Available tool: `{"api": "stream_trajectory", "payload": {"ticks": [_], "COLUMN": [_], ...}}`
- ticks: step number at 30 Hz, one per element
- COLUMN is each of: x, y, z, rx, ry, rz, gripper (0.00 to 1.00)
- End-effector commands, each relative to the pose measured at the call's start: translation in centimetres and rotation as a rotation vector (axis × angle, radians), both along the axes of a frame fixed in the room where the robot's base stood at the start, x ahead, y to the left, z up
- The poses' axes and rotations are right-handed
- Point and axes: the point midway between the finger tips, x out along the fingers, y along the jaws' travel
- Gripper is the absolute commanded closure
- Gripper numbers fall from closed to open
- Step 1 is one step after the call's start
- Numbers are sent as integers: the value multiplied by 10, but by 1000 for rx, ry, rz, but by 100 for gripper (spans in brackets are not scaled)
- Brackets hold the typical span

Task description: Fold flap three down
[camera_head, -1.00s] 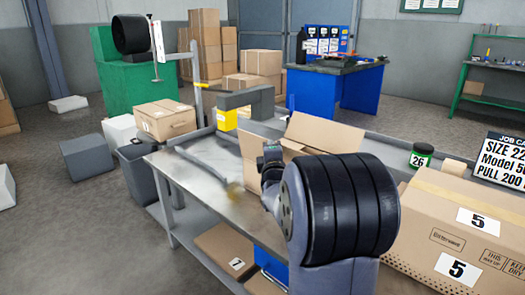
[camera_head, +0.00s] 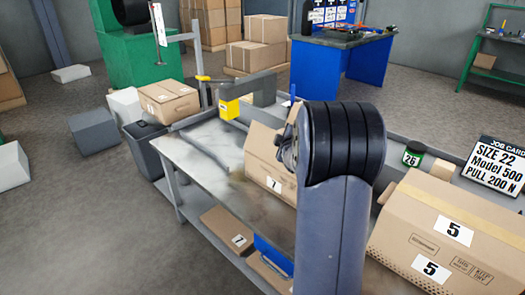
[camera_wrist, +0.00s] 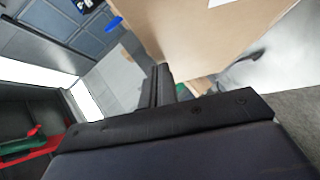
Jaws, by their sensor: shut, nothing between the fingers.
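An open-topped carton (camera_head: 262,158) with a "7" label stands on the grey bench (camera_head: 205,165), left of my arm. My arm hides its right part and most of its top, so I cannot tell which flap is flap three or how it stands. In the wrist view a broad brown cardboard panel (camera_wrist: 205,35) fills the top middle. My gripper (camera_wrist: 162,82) is shut and empty, its dark fingertips close to the panel's lower left edge. I cannot tell whether they touch. In the head view the fingertips are hidden behind my arm.
A taped carton (camera_head: 420,215) labelled "5" stands to the right of my arm. A yellow and grey press (camera_head: 235,105) stands behind the carton. A green-labelled jar (camera_head: 413,154) and a job card (camera_head: 495,165) are at the right. The bench's left part is clear.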

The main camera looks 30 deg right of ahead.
Motion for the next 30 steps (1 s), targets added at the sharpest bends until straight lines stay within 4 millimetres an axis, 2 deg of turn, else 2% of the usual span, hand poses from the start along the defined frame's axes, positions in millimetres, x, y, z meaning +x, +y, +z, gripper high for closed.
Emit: {"api": "stream_trajectory", "payload": {"ticks": [1, 12, 30], "x": [0, 5, 13], "y": [-3, -16, -39], "z": [8, 5, -12], "rx": [18, 157, 382], "ry": [10, 59, 140], "rz": [-1, -2, -1], "gripper": [100, 100, 100]}}
